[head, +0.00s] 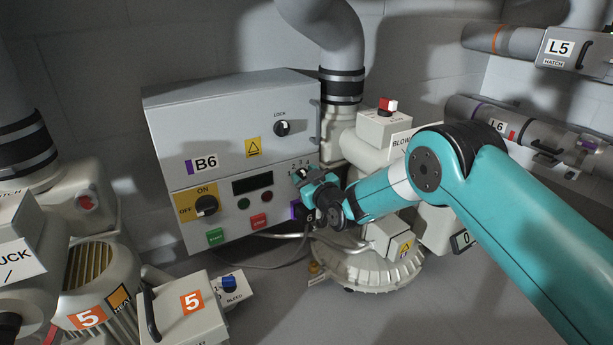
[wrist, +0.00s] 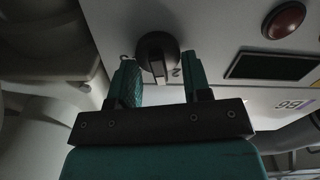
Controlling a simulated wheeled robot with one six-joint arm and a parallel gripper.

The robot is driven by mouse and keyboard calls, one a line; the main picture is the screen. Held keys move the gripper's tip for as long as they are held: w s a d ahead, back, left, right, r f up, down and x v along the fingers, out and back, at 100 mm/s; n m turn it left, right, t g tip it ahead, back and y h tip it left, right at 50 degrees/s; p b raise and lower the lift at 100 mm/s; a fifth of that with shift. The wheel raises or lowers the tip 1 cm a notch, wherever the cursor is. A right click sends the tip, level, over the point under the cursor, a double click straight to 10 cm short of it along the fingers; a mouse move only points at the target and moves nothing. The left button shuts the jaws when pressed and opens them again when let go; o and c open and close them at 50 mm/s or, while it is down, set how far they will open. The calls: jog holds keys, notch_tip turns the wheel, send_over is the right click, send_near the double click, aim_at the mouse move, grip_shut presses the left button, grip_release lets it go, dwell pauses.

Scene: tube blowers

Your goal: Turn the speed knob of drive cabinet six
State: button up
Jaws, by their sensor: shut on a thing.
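The grey drive cabinet B6 (head: 225,110) stands against the wall in the head view. Its speed knob (head: 301,173) sits at the lower right of its front, under a small numbered scale, and is partly covered by my gripper (head: 308,180). In the wrist view the dark round knob (wrist: 157,48) with its raised grip lies between the two teal fingers of my gripper (wrist: 161,75). The fingertips reach close to the panel. The knob's exact pointer setting is hard to read.
On the same panel are an ON/OFF switch (head: 206,205), a lock knob (head: 282,128), a display (head: 252,184), a green button (head: 215,237) and a red button (head: 258,221). A blower (head: 370,265) stands close at the right. Machine 5 (head: 185,310) is at the front left.

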jog(key=n, duration=0.5)
jog(key=shift+s+a+f, duration=0.1)
jog(key=shift+a, duration=0.05)
jog(key=n, duration=0.6)
jog(key=shift+s+a+f, duration=0.1)
jog(key=shift+f, duration=0.1)
jog(key=shift+n, duration=0.3)
jog(key=o, duration=0.9)
jog(key=shift+c, duration=0.2)
